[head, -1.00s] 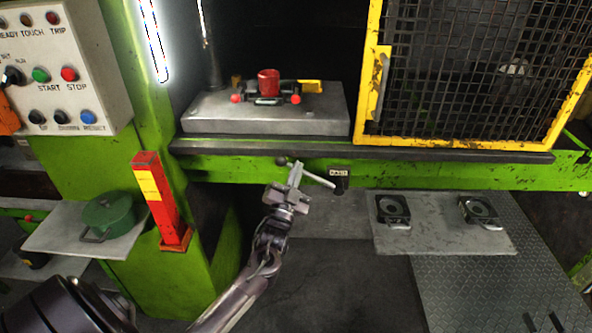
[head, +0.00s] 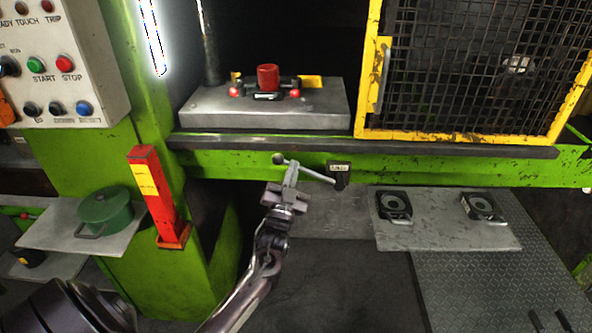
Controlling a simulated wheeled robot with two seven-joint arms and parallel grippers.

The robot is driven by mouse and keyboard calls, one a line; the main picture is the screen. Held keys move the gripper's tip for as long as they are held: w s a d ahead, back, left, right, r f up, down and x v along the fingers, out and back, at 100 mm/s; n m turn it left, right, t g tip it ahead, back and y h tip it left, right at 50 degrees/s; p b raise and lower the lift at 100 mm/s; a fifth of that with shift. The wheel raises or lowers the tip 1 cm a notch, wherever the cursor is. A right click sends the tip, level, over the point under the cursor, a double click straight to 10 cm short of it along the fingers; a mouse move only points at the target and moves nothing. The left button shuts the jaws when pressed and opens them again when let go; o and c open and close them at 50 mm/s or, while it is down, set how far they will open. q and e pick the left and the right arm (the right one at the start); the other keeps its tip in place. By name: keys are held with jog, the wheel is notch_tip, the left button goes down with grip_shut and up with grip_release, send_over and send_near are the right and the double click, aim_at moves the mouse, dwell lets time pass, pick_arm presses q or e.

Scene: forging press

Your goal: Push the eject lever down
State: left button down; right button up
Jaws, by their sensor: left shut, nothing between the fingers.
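The eject lever (head: 314,174) is a light metal rod on the front of the green press beam. It runs from a dark mount under a small label (head: 339,167) at its right, up and left to a dark ball knob (head: 279,159). My left gripper (head: 291,168) is shut and empty, pointing up. Its fingertips overlap the rod in the picture, just right of the knob. I cannot tell whether they touch it. My right gripper is not in view.
A red workpiece (head: 267,76) sits in a fixture on the grey press bed (head: 200,113). A yellow mesh guard (head: 452,136) stands at the right. A red post (head: 150,190) and green pot (head: 105,208) are at the left. Below the lever is open space.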

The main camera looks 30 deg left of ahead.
pick_arm(q)
notch_tip(320, 180, down, 13)
jog(key=n+g+y+b, duration=0.3)
jog(key=n+y+b, duration=0.3)
jog(key=n+b, duration=0.4)
jog(key=shift+f+n+y+b, duration=0.2)
jog(key=shift+n+y+b, duration=0.15)
jog(key=shift+b, duration=2.45)
jog(key=shift+w+d+f, duration=0.1)
jog(key=shift+f, duration=0.05)
